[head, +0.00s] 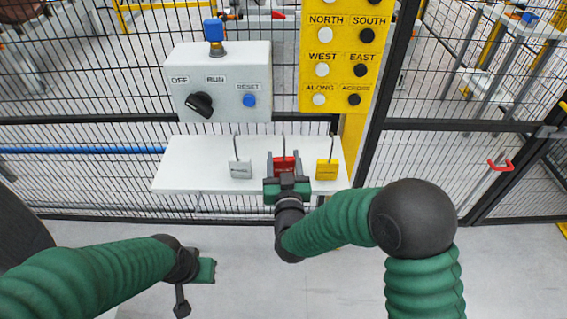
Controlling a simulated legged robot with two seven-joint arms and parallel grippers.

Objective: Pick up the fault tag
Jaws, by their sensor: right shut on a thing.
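Three small tags with thin upright wire hooks stand in a row on a white shelf (190,178). They are a white tag (240,169), a red tag (284,162) and a yellow tag (327,169). Their print is too small to read, so I cannot tell by lettering which is the fault tag. My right gripper (284,158) is at the front of the shelf, with its grey fingers shut on either side of the red tag. The gripper body hides the tag's lower part. My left gripper (207,270) is low, in front of the shelf and away from the tags; its finger opening is unclear.
Behind the shelf is a grey control box (225,75) with a black OFF/RUN knob (200,104) and a blue reset button (249,100). A yellow button panel (340,60) stands to its right. Black mesh fencing (100,110) runs behind. The floor in front is clear.

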